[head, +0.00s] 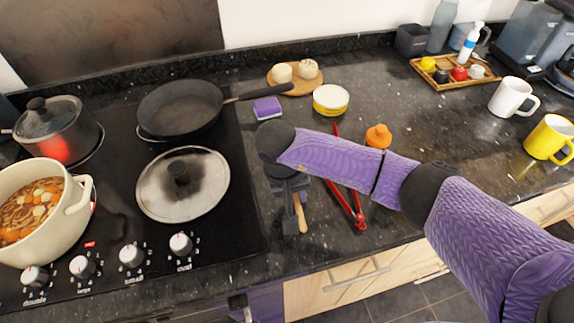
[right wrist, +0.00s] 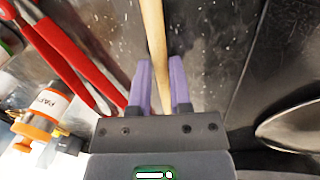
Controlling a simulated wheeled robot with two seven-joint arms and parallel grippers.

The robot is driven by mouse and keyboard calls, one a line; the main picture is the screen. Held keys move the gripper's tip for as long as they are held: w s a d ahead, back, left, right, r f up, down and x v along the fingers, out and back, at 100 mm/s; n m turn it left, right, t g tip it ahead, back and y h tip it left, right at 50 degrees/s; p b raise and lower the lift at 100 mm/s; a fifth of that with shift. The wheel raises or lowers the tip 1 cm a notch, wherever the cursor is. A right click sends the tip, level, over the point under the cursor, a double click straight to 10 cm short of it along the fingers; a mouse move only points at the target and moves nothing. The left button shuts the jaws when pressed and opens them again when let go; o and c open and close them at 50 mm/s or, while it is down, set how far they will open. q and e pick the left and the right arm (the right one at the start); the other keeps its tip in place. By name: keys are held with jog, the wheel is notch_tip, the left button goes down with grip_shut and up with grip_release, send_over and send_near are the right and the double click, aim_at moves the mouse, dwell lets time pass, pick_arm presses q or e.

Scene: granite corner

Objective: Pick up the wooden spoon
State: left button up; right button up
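The wooden spoon (head: 301,213) lies on the dark counter between the hob and red tongs. In the head view only a short piece of its pale handle shows beside my right gripper (head: 291,212); my arm and gripper hide the rest. In the right wrist view the handle (right wrist: 153,35) runs down from the top edge to between the purple fingers of my right gripper (right wrist: 161,75). The fingers are apart, with a gap around the handle. The spoon's bowl is out of sight. My left gripper does not show clearly anywhere.
Red tongs (head: 352,212) lie just right of the spoon, near an orange-topped jar (head: 378,136). The hob at left holds a lid (head: 182,184), a frying pan (head: 180,107), a soup pot (head: 72,211) and a lidded pot (head: 50,135). Mugs stand far right.

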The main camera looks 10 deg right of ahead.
grip_shut()
